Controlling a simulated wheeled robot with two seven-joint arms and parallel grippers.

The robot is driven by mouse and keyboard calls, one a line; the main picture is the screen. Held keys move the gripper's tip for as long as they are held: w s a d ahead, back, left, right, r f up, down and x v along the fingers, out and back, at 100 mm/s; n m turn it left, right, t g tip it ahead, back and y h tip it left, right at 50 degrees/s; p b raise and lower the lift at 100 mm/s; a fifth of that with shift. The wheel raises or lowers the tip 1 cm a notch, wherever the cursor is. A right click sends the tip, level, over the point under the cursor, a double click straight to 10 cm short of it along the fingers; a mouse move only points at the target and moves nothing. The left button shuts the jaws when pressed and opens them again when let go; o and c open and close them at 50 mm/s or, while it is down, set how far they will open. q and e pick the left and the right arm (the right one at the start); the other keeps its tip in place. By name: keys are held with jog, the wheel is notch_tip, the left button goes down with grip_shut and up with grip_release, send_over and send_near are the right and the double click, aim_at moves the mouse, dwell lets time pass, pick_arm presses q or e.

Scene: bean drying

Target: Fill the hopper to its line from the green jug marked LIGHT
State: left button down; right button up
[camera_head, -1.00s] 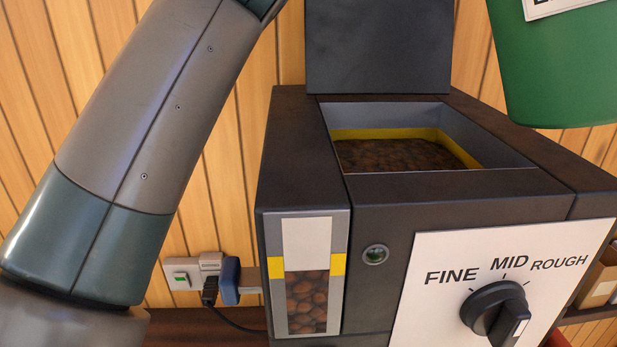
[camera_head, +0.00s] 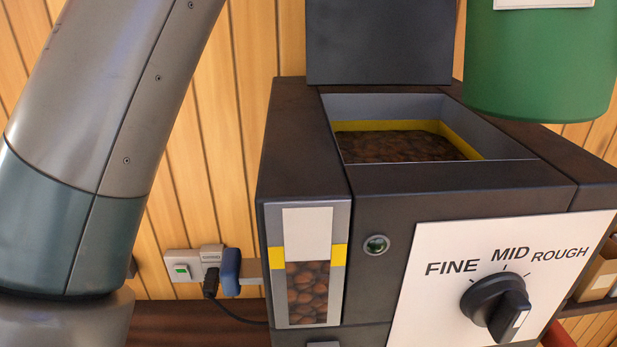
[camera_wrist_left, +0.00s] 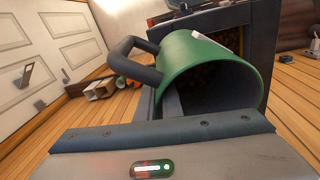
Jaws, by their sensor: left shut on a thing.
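The green jug (camera_head: 540,65) hangs at the upper right of the head view, nearly upright, its top cut off. Only the blank lower edge of its white label shows, so no word is readable. In the left wrist view the jug (camera_wrist_left: 205,55) has a dark handle; its contents are unclear. My left gripper (camera_wrist_left: 165,100) is shut on the jug at its handle side. The hopper (camera_head: 385,105) is open, with brown beans (camera_head: 400,146) up near its yellow line (camera_head: 390,126). In the sight window, the beans (camera_head: 307,292) reach the yellow band's lower part. My right gripper is out of view.
The dark grinder (camera_head: 460,190) fills the middle, its lid (camera_head: 380,40) standing up behind the hopper. A knob (camera_head: 495,300) is on the front panel. A socket with plugs (camera_head: 205,268) is at the left on the wooden wall. A cardboard box (camera_head: 600,275) is at the right.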

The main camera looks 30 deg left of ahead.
pick_arm(q)
jog(key=shift+s+a+f+y, duration=0.1)
jog(key=shift+a+f+y, duration=0.15)
jog(key=shift+f+y, duration=0.35)
jog(key=shift+a+r, duration=0.1)
jog(key=shift+r, duration=0.05)
jog(key=shift+r, duration=0.1)
jog(key=shift+s+d+r, duration=0.2)
jog(key=shift+s+r, duration=0.25)
jog(key=shift+s, duration=0.35)
jog(key=shift+s+d+r, duration=0.25)
jog(key=shift+s+r, duration=0.25)
jog(key=shift+s, duration=0.3)
jog(key=shift+s+d+r, duration=0.2)
jog(key=shift+s+r, duration=0.25)
jog(key=shift+s, duration=0.35)
jog(key=shift+w, duration=0.1)
